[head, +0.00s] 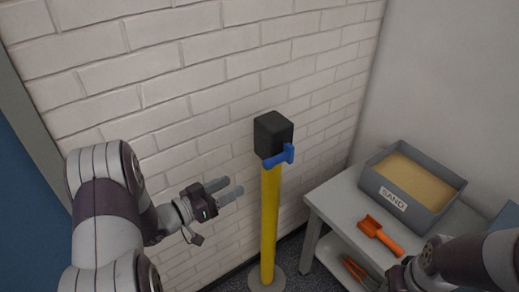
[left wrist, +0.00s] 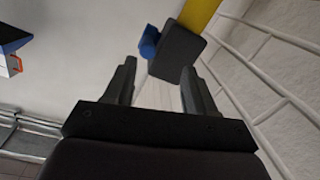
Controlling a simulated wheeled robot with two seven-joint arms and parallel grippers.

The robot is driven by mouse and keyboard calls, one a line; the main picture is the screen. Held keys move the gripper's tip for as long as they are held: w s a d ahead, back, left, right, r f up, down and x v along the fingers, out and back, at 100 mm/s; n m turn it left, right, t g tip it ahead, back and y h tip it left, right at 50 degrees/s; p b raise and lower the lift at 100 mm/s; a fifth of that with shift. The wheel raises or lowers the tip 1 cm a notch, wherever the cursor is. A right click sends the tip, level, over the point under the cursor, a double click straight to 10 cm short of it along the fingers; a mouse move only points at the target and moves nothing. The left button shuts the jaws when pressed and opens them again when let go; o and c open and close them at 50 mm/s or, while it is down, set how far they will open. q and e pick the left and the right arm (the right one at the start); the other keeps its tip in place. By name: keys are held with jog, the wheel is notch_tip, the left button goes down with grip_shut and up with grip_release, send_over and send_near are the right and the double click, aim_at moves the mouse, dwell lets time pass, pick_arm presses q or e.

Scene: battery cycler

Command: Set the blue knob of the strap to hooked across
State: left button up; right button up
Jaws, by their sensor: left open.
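The blue knob (head: 279,157) sits at the front of a black box (head: 272,134) on top of a yellow post (head: 269,220). No strap is seen drawn out from the box. In the left wrist view the blue knob (left wrist: 149,42) and the black box (left wrist: 175,54) show beyond the fingertips, beside the yellow post (left wrist: 198,13). My left gripper (head: 234,188) is open and empty, to the left of the post and a little below the knob, apart from both. My right arm shows at the lower right, but its gripper fingers cannot be made out.
A white brick wall (head: 190,80) runs behind the post. At the right a grey table (head: 335,200) bears a grey sand tray (head: 430,215) and an orange scoop (head: 380,236). An orange tool (head: 354,270) lies on the lower shelf. The post stands on a round base (head: 267,284).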

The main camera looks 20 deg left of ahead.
aim_at(265, 168)
pick_arm(q)
jog(key=shift+h, duration=0.3)
jog(key=x, duration=0.4)
jog(key=r+x, duration=0.1)
jog(key=x, duration=0.7)
jog(key=shift+d+r, duration=0.35)
jog(key=shift+d, duration=0.15)
pick_arm(e)
jog(key=shift+s+d+m+g, duration=0.2)
jog(key=shift+s+m+g, duration=0.1)
jog(key=shift+s+m, duration=0.5)
pick_arm(q)
jog(key=shift+s, duration=0.1)
grip_shut()
